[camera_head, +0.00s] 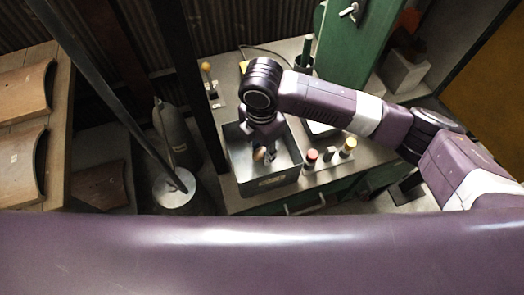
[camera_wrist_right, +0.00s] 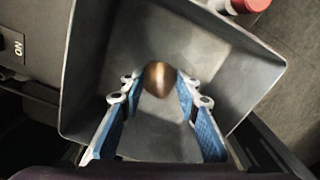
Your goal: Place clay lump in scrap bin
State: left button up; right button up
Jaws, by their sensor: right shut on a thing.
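The clay lump (camera_wrist_right: 159,78) is brown and rounded, and sits between the fingertips of my right gripper (camera_wrist_right: 158,90) in the right wrist view. In the head view the lump (camera_head: 259,154) is small and partly hidden by the gripper (camera_head: 265,152). My right gripper is shut on it and points down into the grey scrap bin (camera_head: 279,181). The bin's walls (camera_wrist_right: 92,62) surround the fingers and the lump in the wrist view. I cannot tell whether the lump touches the bin floor. My left gripper is not in view.
The bin stands on a workbench (camera_head: 236,202). Right of it is a holder with a red-topped (camera_head: 311,157) and a yellow-topped (camera_head: 349,146) piece. A green panel (camera_head: 345,45) stands behind. Curved tiles (camera_head: 20,145) lie on a wooden rack at the left.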

aim_at(262, 151)
jog(key=shift+f, duration=0.95)
jog(key=shift+f, duration=0.15)
jog(key=o, duration=1.2)
jog(key=shift+c, duration=0.2)
notch_tip(262, 151, up, 12)
jog(key=b, duration=0.1)
jog(key=shift+r, duration=0.2)
